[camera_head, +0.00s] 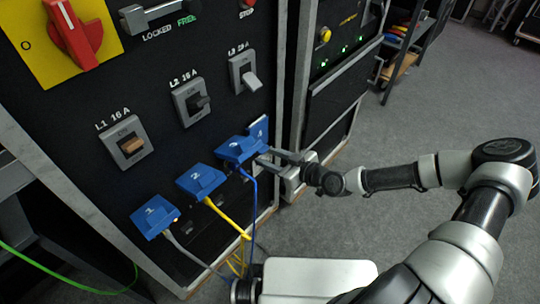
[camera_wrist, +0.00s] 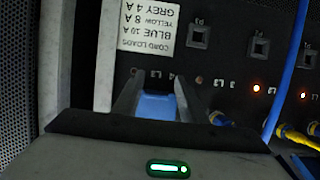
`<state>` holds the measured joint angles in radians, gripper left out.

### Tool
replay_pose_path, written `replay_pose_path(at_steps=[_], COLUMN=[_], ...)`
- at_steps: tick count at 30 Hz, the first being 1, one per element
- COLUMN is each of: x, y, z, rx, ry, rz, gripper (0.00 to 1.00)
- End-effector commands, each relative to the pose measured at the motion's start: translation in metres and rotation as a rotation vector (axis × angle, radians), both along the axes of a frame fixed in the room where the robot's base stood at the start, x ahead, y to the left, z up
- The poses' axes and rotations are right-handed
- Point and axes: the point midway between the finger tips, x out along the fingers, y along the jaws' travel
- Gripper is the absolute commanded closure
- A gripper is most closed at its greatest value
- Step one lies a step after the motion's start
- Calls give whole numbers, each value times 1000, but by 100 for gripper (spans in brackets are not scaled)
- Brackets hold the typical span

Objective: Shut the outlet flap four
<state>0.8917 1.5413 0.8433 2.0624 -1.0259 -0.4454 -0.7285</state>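Outlet flap four (camera_head: 259,130) is a blue plate marked 4 at the right end of the row on the black panel. It stands up against the panel, unlike the other flaps, which slope outward. My gripper (camera_head: 272,158) is just below and right of it, fingers spread apart. In the wrist view my gripper (camera_wrist: 155,88) has a finger on each side of a blue surface (camera_wrist: 157,108), which seems to be part of outlet four. I cannot tell whether the fingers touch it. The outlet's opening is hidden behind my gripper.
Flaps one (camera_head: 155,215), two (camera_head: 202,180) and three (camera_head: 238,149) are left of it, with grey, yellow and blue cords hanging below. The blue cord (camera_head: 252,205) hangs close to my gripper. A second black rack (camera_head: 335,75) stands to the right. Open grey floor lies right of the panel.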

Motion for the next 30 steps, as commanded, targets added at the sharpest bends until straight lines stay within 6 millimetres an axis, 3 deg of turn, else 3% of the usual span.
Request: replay_pose_path(at_steps=[14, 30], x=[-2, -72], y=[-7, -98], z=[8, 47], rx=[3, -1], ry=[-9, -9], rz=[-4, -6], gripper=[50, 50])
